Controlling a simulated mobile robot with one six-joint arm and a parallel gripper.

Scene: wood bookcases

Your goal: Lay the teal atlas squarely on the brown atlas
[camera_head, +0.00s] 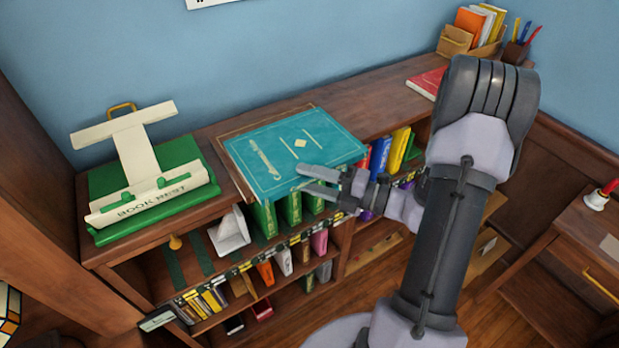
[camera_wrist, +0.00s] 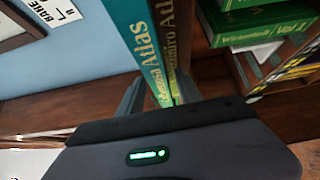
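The teal atlas (camera_head: 292,150) lies flat with its cover up on top of the low bookcase. The brown atlas (camera_head: 235,177) lies under it, mostly hidden; a thin brown strip shows along the left and back edges. In the wrist view the teal spine (camera_wrist: 131,30) and brown spine (camera_wrist: 167,25) lie against each other. My gripper (camera_head: 303,178) is at the teal atlas's front right part, its fingers apart. In the wrist view my fingers (camera_wrist: 160,95) stand either side of the two spines, with a gap beside the teal one.
A green book (camera_head: 105,185) with a cream book rest (camera_head: 140,160) stands left on the bookcase top. A red book (camera_head: 428,82) and a file box (camera_head: 455,40) are at the far right. The top between the atlases and red book is clear.

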